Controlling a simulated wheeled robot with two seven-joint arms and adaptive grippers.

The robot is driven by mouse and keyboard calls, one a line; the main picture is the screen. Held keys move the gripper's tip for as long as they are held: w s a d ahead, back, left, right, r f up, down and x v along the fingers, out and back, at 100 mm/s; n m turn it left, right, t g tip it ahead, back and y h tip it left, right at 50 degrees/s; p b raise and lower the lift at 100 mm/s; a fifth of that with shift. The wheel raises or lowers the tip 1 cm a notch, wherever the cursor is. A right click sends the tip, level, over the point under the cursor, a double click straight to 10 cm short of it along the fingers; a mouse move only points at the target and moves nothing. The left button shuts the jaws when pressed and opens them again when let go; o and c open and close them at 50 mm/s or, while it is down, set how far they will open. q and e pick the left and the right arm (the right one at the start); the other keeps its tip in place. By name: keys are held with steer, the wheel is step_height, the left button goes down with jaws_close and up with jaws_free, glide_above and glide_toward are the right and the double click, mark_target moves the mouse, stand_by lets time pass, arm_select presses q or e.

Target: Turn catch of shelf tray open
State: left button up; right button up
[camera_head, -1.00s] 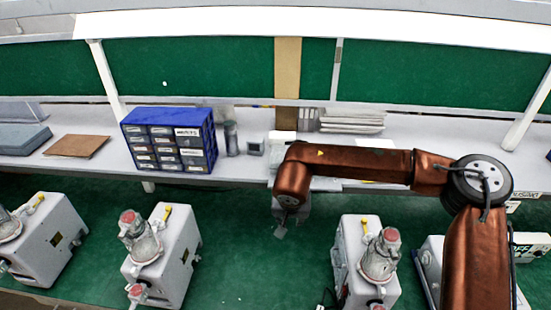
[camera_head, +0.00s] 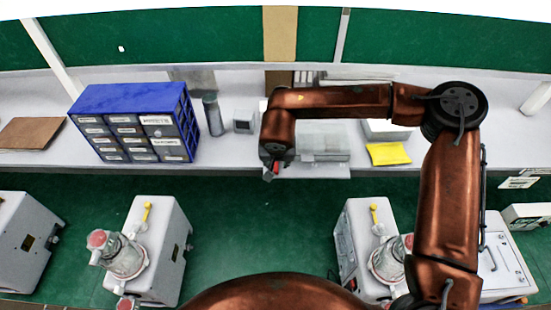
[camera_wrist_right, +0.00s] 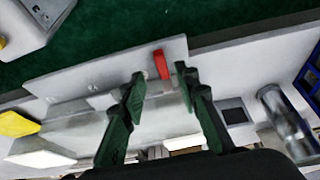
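The shelf tray (camera_head: 325,145) is a pale, see-through unit at the bench's front edge in the head view. In the right wrist view its light grey front panel (camera_wrist_right: 85,80) crosses the picture at a slant. The red catch (camera_wrist_right: 161,64) sits on that panel near its right end. My right gripper (camera_wrist_right: 160,75) is open, with its dark fingertips on either side of the catch; I cannot tell whether they touch it. In the head view the right gripper (camera_head: 271,170) is at the tray's left end, mostly hidden under its wrist. My left gripper is out of view.
A blue drawer cabinet (camera_head: 130,92), a grey cylinder (camera_head: 213,115) and a small grey box (camera_head: 243,121) stand left of the tray. A yellow pad (camera_head: 388,153) lies to its right. Pumps (camera_head: 160,235) stand below on the green floor.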

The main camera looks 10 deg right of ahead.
mark_target(276, 166)
steer(key=shift+s+f+p, duration=0.1)
steer(key=shift+f+p, duration=0.3)
steer(key=shift+f, duration=0.45)
steer(key=w+f, duration=0.2)
steer(key=shift+w+f, duration=0.2)
steer(key=shift+w, duration=0.15)
steer(key=shift+w+d+f, duration=0.15)
steer(key=shift+w+f, duration=0.1)
steer(key=shift+w, duration=0.1)
steer(key=shift+s+r, duration=0.3)
steer(key=shift+s, duration=0.35)
steer(key=shift+c, duration=0.3)
steer(key=shift+s, duration=0.15)
steer(key=shift+c, duration=0.8)
steer(key=shift+w+f, duration=0.15)
steer(key=shift+w, duration=0.35)
steer(key=c, duration=0.5)
steer(key=shift+s, duration=0.15)
jaws_close()
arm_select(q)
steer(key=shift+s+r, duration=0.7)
